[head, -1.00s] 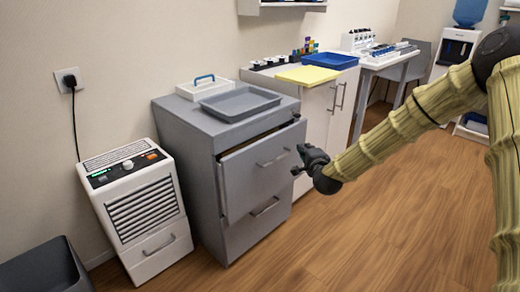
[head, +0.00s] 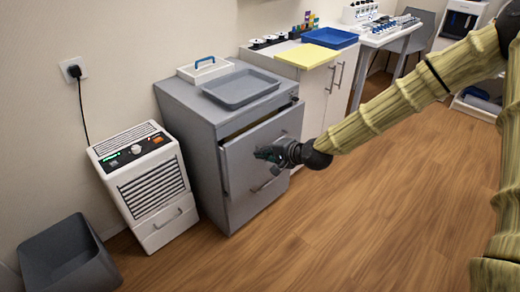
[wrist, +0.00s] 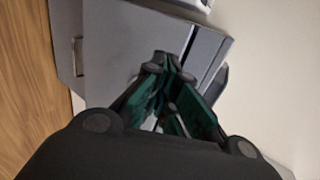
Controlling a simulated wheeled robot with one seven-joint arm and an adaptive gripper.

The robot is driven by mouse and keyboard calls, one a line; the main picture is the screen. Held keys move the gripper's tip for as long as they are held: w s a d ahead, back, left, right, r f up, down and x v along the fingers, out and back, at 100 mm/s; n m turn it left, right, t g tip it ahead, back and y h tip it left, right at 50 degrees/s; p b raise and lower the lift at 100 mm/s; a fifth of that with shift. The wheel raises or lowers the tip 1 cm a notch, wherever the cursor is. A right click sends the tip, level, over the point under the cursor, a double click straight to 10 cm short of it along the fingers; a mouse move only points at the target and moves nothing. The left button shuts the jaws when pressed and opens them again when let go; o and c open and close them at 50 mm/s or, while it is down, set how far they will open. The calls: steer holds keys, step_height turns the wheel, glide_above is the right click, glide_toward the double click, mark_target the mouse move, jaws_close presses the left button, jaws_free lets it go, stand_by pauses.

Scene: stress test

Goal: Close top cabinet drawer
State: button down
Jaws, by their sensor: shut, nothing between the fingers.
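The grey cabinet (head: 185,120) stands against the wall, and its top drawer (head: 240,165) is partly pulled out, with a dark gap along its upper edge. My gripper (head: 262,153) is shut and empty, in front of the drawer's face and over the place of its handle, which it hides. The lower handle (head: 266,184) shows just below my gripper. In the wrist view, the dark green fingers (wrist: 165,62) are close together before the grey drawer front (wrist: 120,60). I cannot tell whether they touch it.
A grey tray (head: 240,88) and a white caddy with a blue handle (head: 205,70) are on the cabinet top. A white appliance (head: 145,185) and a dark bin (head: 70,255) stand to the left. A white cabinet (head: 318,95) adjoins on the right. Open wooden floor lies in front.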

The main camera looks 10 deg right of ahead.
mark_target(235, 140)
steer(key=x, duration=0.7)
steer(key=r+b+x, duration=0.1)
steer(key=x, duration=0.2)
steer(key=shift+w+a+f, duration=0.1)
steer(key=shift+w+a, duration=0.15)
steer(key=shift+w, duration=0.05)
steer(key=shift+w+a, duration=0.45)
steer(key=shift+w, duration=0.2)
steer(key=shift+w+a, duration=0.1)
steer(key=w+a, duration=0.1)
steer(key=w, duration=0.1)
steer(key=w+a, duration=0.1)
steer(key=shift+w+a, duration=0.3)
steer(key=shift+w, duration=0.2)
steer(key=shift+a+r, duration=0.1)
steer(key=shift+r, duration=0.15)
